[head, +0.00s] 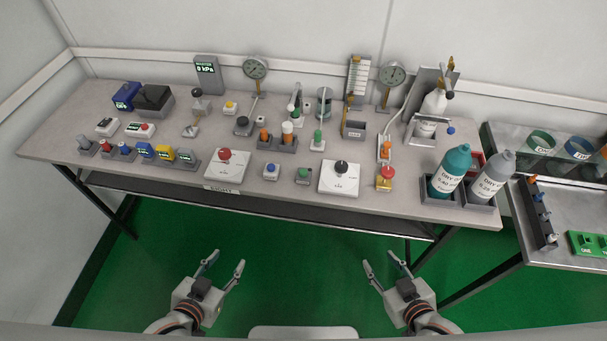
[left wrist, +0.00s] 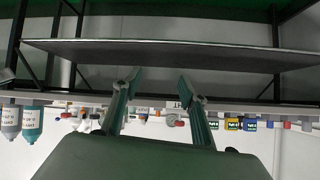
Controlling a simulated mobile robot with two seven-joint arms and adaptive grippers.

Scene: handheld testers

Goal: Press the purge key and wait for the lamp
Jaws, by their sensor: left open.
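I cannot tell which control is the purge key; its label is not readable. I cannot pick out a lit lamp. My left gripper (head: 226,261) is open and empty, in front of the table edge; its fingers also show in the left wrist view (left wrist: 158,84). My right gripper (head: 382,262) is open and empty, also apart from the table.
The grey table (head: 75,135) holds gauges, small testers and a pressure display (head: 206,72) at the back. A teal bottle (head: 449,170) and a grey bottle (head: 491,177) stand at its right end. A side table (head: 560,210) adjoins. The green floor before the table is clear.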

